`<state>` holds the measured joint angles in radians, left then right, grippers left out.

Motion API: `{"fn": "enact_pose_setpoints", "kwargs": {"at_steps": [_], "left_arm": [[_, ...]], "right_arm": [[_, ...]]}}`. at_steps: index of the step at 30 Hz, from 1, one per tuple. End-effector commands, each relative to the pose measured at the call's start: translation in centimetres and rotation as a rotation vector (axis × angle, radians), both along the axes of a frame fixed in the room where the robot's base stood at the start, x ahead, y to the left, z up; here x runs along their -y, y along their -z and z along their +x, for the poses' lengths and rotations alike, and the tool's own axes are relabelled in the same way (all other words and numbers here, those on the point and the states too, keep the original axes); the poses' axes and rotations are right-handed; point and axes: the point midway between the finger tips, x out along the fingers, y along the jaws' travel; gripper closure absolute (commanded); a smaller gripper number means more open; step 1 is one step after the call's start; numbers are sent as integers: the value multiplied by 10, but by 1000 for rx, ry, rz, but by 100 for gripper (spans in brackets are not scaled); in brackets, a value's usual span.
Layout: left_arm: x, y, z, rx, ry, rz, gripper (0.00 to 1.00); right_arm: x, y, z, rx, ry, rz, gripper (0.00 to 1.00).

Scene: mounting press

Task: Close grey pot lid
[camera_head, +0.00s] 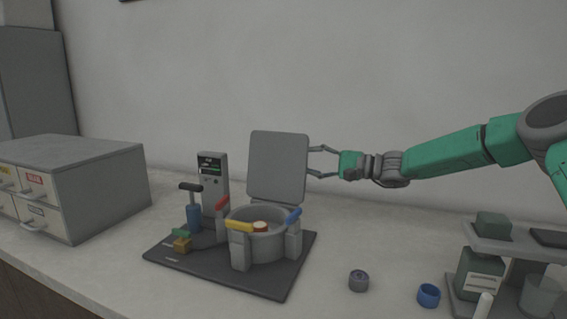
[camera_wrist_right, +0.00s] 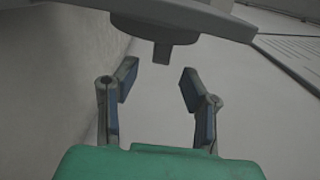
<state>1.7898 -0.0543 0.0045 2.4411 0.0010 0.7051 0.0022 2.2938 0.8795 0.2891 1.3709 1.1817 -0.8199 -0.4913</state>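The grey pot (camera_head: 259,238) stands on a dark base plate (camera_head: 237,283). Its square grey lid (camera_head: 278,166) stands open, upright at the back of the pot. My right gripper (camera_head: 322,162) is at the right edge of the lid, with its fingers spread. In the right wrist view the gripper (camera_wrist_right: 157,84) is open with nothing between the fingers. The lid's edge (camera_wrist_right: 190,15) lies across the top of that view, with a small grey tab (camera_wrist_right: 162,52) pointing toward the gap between the fingertips. My left gripper is not in view.
A drawer cabinet (camera_head: 110,185) stands left. A dark ring (camera_head: 358,281), a blue ring (camera_head: 428,295) and a shelf rack (camera_head: 510,248) are right.

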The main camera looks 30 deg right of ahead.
Motion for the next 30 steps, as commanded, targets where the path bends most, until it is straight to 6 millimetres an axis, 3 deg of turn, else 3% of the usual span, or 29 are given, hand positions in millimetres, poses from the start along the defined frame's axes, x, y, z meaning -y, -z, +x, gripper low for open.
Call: {"fn": "enact_pose_setpoints", "kwargs": {"at_steps": [6,12,25,28,30], "left_arm": [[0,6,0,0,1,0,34],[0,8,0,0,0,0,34],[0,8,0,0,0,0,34],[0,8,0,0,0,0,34],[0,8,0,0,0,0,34]], "right_arm": [[-32,2,35,-1,-1,-5,62],[-50,0,56,0,-1,-6,62],[-54,0,63,0,1,0,62],[-54,0,62,0,1,0,97],[-54,0,62,-1,1,-1,100]]}}
